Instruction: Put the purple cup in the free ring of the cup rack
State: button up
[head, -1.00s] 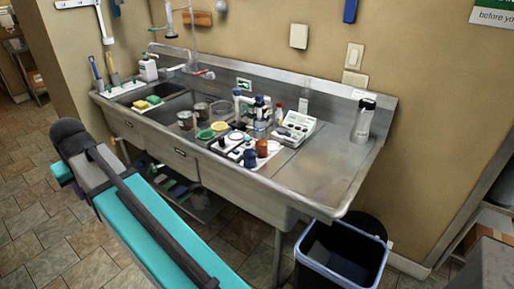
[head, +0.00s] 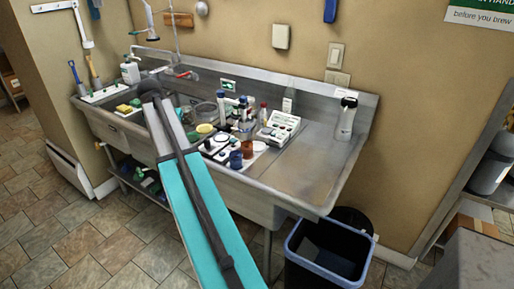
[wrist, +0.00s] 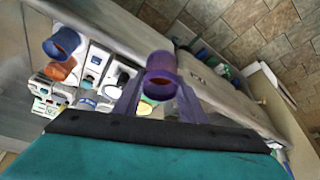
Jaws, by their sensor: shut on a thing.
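The purple cup (wrist: 160,61) is held between the two fingers of my gripper (wrist: 160,80) in the wrist view, its open mouth facing the camera. The gripper is shut on it. In the head view the cup and the gripper are hidden behind my arm. A blue cup (head: 236,160) and a rust-red cup (head: 247,149) stand close together on the sink counter. Both also show at the left of the wrist view, the blue one (wrist: 66,42) above the rust one (wrist: 59,71). I cannot clearly make out a free ring of the cup rack.
Beside the cups are white boards with black parts, a white instrument (head: 280,128), and several small bottles. A steel bottle (head: 346,118) stands at the counter's right end, with bare steel (head: 305,165) before it. A bin (head: 328,253) stands on the floor below.

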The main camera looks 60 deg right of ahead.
jog(key=s+d+m+g, duration=0.1)
jog(key=s+d+m, duration=0.2)
jog(key=s+d, duration=0.3)
jog(key=s+d+m+g+p, duration=0.1)
jog(key=s+d+m, duration=0.2)
jog(key=d, duration=1)
jog(key=s+d+m+g, duration=0.1)
jog(key=s+d+m, duration=0.3)
jog(key=s+d, duration=0.5)
jog(key=shift+s+d+r+g, duration=0.35)
jog(key=shift+d+g, duration=0.05)
jog(key=shift+d, duration=0.15)
jog(key=shift+p, duration=0.3)
jog(key=shift+f+p, duration=0.9)
jog(key=shift+f, duration=2.25)
jog(key=shift+f+p, duration=0.65)
jog(key=shift+f, duration=1.2)
jog(key=shift+f, duration=0.15)
